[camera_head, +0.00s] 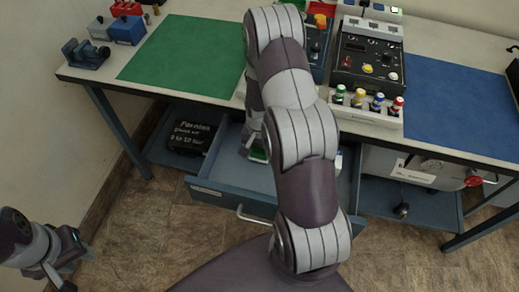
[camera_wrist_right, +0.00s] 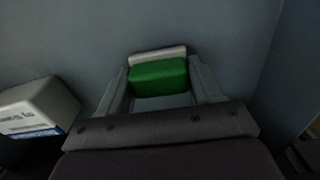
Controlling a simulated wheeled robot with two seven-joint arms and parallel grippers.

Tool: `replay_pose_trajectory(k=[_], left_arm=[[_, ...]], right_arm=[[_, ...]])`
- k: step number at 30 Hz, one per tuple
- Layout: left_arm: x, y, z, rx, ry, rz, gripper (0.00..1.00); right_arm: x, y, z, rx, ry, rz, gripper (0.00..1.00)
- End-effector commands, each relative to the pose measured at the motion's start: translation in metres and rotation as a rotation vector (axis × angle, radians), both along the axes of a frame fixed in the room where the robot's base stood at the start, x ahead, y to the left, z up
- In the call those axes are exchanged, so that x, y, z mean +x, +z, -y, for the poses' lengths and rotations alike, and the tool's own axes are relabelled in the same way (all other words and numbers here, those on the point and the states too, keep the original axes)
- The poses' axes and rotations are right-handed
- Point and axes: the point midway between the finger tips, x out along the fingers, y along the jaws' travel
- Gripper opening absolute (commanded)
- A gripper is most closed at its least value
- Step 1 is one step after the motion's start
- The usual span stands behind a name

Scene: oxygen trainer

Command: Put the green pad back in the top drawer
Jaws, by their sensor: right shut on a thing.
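The top drawer (camera_head: 215,188) is pulled out below the bench, with its front panel and handle facing me. My right arm reaches over the bench edge and down into it; its gripper is mostly hidden behind the arm in the head view. In the right wrist view my right gripper (camera_wrist_right: 158,85) is shut on the green pad (camera_wrist_right: 158,77), which has a pale strip along its far side. A bit of green pad (camera_head: 258,155) shows inside the drawer. I cannot tell whether the pad touches the drawer floor. My left gripper (camera_head: 66,262) is open and empty, low at the left.
A white box with a blue label (camera_wrist_right: 38,108) lies left of the pad in the wrist view. The bench holds a green mat (camera_head: 185,50), a blue mat (camera_head: 460,105), control boxes (camera_head: 368,60) and several coloured-cap bottles (camera_head: 368,100). A black case (camera_head: 190,135) sits on the lower shelf.

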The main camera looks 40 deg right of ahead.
Motion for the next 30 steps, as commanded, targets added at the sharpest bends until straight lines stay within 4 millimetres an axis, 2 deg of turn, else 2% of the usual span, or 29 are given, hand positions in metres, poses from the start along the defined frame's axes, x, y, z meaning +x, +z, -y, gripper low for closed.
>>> replay_pose_trajectory(k=[11,12,14,25,30], left_arm=[[0.000,-0.005,0.000,0.000,0.000,-0.001,0.38],[0.000,-0.004,0.000,0.000,0.000,-0.001,0.38],[0.000,-0.004,0.000,0.000,0.000,0.000,0.38],[0.000,-0.009,0.000,0.000,0.000,0.000,0.38],[0.000,-0.005,0.000,0.000,0.000,0.000,0.38]], right_arm=[[0.000,-0.007,0.000,0.001,0.000,-0.001,0.36],[0.000,-0.006,0.000,0.000,0.000,0.000,0.75],[0.000,-0.006,0.000,0.001,0.000,-0.001,0.90],[0.000,-0.006,0.000,0.000,0.000,0.000,0.90],[0.001,0.026,0.000,-0.001,0.000,0.003,0.90]])
